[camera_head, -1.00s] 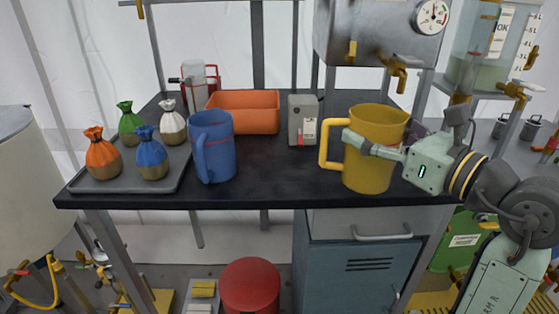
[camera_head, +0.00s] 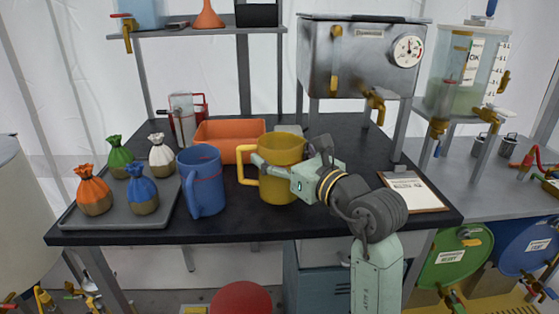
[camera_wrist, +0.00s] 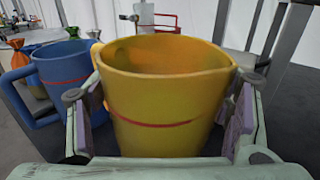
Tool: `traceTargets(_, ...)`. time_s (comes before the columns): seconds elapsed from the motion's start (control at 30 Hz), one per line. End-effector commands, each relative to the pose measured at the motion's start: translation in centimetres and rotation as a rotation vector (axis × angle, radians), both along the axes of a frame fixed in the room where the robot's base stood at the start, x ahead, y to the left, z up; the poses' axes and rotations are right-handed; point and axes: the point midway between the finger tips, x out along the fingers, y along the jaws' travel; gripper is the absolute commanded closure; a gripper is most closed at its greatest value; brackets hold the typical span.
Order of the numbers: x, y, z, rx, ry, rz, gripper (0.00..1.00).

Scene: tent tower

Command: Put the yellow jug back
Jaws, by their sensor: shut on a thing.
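The yellow jug (camera_head: 281,170) is upright over the black table (camera_head: 330,215), right of the blue jug (camera_head: 203,182). In the head view I cannot tell whether its base touches the table top. My gripper (camera_head: 288,176) comes from the right and is shut on the yellow jug. In the wrist view the yellow jug (camera_wrist: 165,95) sits between the two finger pads, its open top with a red line below it facing me. The blue jug (camera_wrist: 65,75) shows close by on the left there. The yellow jug's handle points left in the head view.
A grey tray (camera_head: 120,222) with several tied sacks lies at the left. An orange bin (camera_head: 225,132) stands behind the jugs. A clipboard (camera_head: 413,192) lies at the right. The front middle strip of the table is clear.

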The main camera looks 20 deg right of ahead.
Motion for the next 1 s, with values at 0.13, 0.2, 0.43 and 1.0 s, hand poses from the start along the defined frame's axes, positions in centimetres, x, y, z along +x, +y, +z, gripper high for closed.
traceTargets(0.13, -0.1, 0.0, -1.7, 0.002, 0.0, 0.0, 0.79)
traceTargets(0.2, -0.1, 0.0, -2.1, 0.002, -0.002, 0.0, 0.79)
traceTargets(0.43, -0.1, 0.0, -2.2, -0.001, -0.003, 0.0, 0.79)
traceTargets(1.0, -0.1, 0.0, -2.7, 0.0, 0.001, 0.001, 0.08)
